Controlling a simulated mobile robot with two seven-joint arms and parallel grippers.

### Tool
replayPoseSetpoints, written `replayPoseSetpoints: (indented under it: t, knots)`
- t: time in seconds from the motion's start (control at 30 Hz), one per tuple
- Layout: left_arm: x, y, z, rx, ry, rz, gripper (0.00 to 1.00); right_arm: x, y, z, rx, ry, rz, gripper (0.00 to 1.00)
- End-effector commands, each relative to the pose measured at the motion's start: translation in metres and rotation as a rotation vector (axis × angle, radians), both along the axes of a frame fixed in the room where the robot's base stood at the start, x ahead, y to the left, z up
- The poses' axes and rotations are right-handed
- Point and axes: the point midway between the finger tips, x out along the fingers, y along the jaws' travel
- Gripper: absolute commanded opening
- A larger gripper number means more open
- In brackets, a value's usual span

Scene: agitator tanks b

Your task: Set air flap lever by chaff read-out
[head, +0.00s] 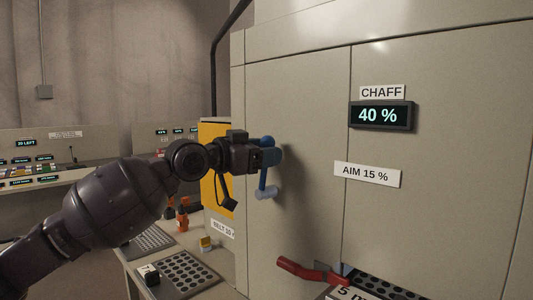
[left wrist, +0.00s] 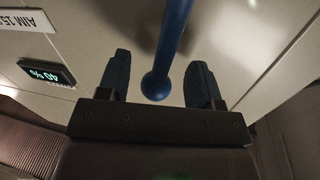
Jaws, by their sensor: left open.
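The air flap lever (head: 263,180) is a blue rod on the grey cabinet front, standing about upright with its ball at the top and a paler hub at the bottom. My left gripper (head: 270,156) is at its upper end, open. In the left wrist view the lever's ball (left wrist: 156,86) sits between the two spread fingers (left wrist: 160,84), with a gap on each side. The chaff read-out (head: 380,116) shows 40 %; it also appears in the left wrist view (left wrist: 46,72). The label below it (head: 367,175) says AIM 15 %. My right gripper is out of view.
A red handle (head: 312,271) juts out by a dark perforated tray at the lower right. A yellow panel (head: 209,185) is behind my left wrist. A bench with perforated trays (head: 187,272) and small parts stands below. Control desks (head: 88,150) are at the back left.

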Motion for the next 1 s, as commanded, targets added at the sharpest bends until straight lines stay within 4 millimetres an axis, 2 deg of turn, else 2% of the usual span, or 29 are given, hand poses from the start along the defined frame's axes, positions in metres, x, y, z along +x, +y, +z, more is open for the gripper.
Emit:
replayPoseSetpoints:
  t: [0.13,0.43,0.8,0.83,1.0]
  knots:
    - [0.0041,-0.0066,0.0003,0.001,-0.001,0.0,0.59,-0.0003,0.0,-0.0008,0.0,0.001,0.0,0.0]
    - [0.0048,-0.0075,0.0005,0.001,-0.002,0.0,0.59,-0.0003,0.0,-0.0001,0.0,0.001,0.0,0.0]
    - [0.0046,-0.0074,0.0004,0.001,-0.002,0.0,0.03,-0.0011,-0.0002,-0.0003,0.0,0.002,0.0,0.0]
    - [0.0046,-0.0074,0.0004,0.001,-0.002,0.0,0.0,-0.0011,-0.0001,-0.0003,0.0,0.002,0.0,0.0]
    - [0.0062,-0.0062,0.0,-0.012,0.012,0.0,0.0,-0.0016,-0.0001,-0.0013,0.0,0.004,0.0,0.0]
